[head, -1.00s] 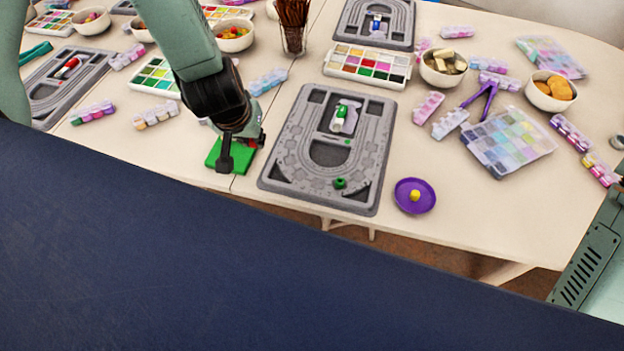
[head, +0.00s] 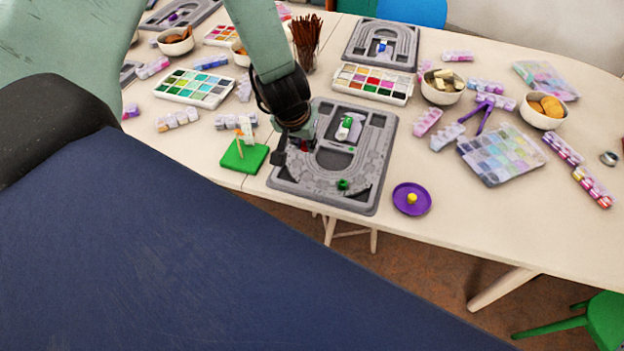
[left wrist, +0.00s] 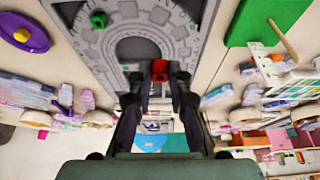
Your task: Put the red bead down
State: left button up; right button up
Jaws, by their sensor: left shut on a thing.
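My left gripper (head: 295,150) hangs over the left part of the grey bead board (head: 283,180). In the left wrist view the red bead (left wrist: 159,70) sits between the fingertips of the same gripper (left wrist: 160,82), which are shut on it. The board (left wrist: 185,35) lies beyond the bead there; I cannot tell how large the gap is. In the head view the arm and gripper hide part of the board and nearly all of the bead. A green bead (head: 342,184) rests on the board's near part. My right gripper is not in view.
A green square base (head: 235,160) with an upright peg (head: 239,143) stands left of the board. A purple dish (head: 425,203) with a yellow bead (head: 412,198) lies to the right. A paint-like palette (head: 372,84) and a cup of brown sticks (head: 305,45) stand behind.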

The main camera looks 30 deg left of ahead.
pick_arm(q)
jog(key=b, duration=0.3)
send_over(306, 178)
jog(key=f, duration=0.5)
jog(key=shift+s+f, duration=0.2)
jog(key=shift+w+a+f+b, duration=0.1)
jog(key=shift+a+f+b, duration=0.05)
jog(key=shift+f+b, duration=0.35)
jog(key=f+b, duration=0.2)
jog(key=f, duration=0.1)
jog(key=shift+d+f, duration=0.2)
jog(key=shift+f, duration=0.15)
jog(key=shift+a, duration=0.1)
jog(key=shift+s+f, duration=0.15)
jog(key=shift+s, duration=0.05)
jog(key=shift+f+b, duration=0.2)
jog(key=shift+b, duration=0.1)
jog(key=shift+s+f, duration=0.1)
jog(key=shift+s, duration=0.15)
jog(key=o, duration=0.6)
jog(key=shift+d+f, duration=0.15)
jog(key=shift+d, duration=0.05)
jog(key=shift+c, duration=0.2)
jog(key=shift+o, duration=0.4)
jog(key=shift+w+f, duration=0.1)
jog(key=shift+f, duration=0.05)
